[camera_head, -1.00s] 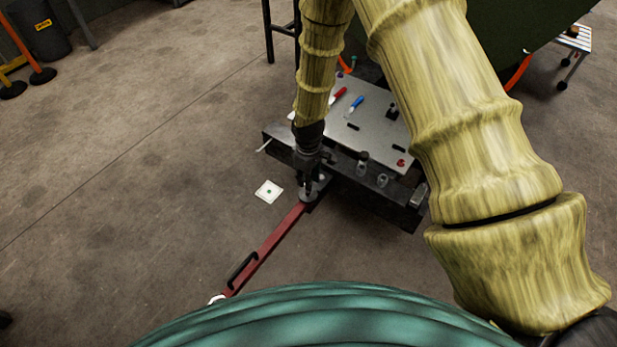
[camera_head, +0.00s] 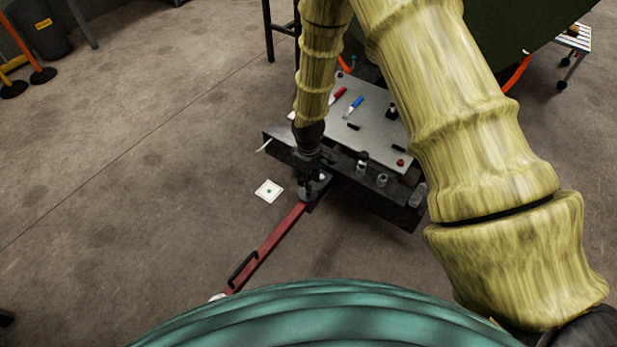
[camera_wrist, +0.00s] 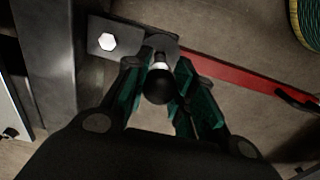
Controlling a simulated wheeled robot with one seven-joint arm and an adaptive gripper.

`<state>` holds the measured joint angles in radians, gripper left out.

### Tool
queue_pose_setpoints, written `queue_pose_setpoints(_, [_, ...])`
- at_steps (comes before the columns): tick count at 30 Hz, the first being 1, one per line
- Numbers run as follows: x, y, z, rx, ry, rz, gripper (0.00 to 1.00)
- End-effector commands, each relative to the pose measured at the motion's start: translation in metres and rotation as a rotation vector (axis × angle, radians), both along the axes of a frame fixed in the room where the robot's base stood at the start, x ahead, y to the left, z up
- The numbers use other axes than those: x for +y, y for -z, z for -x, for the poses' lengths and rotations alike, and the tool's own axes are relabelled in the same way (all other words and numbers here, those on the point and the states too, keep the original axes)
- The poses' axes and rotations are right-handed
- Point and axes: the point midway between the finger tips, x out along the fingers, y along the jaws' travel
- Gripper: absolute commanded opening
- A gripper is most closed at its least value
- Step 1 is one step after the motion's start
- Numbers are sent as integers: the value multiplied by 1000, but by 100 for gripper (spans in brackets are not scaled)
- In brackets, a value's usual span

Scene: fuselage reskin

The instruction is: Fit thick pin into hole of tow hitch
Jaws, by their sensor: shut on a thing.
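My gripper (camera_wrist: 160,88) is shut on the thick pin (camera_wrist: 159,88), whose round black knob sits between the green-padded fingers in the wrist view. A pale band of the pin shows just beyond the knob. The tow hitch (camera_wrist: 103,38) is a dark plate with a pale hex bolt head, at the end of the red bar (camera_wrist: 232,70). The pin is over the rounded end of the hitch; its tip and the hole are hidden, so I cannot tell how deep it sits. In the head view my gripper (camera_head: 312,185) is at the joint of the red bar (camera_head: 268,246) and the cart.
The grey cart top (camera_head: 375,138) holds a red-handled tool (camera_head: 338,94), a blue-handled tool (camera_head: 355,104) and small parts. A white card with a green dot (camera_head: 268,191) lies on the floor left of the hitch.

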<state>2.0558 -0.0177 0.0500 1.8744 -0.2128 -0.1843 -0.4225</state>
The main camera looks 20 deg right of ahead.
Motion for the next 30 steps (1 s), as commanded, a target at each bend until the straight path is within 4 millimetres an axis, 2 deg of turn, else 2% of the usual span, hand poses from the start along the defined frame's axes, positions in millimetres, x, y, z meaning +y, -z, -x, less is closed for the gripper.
queue_pose_setpoints(30, [0,13,0,0,0,0,0])
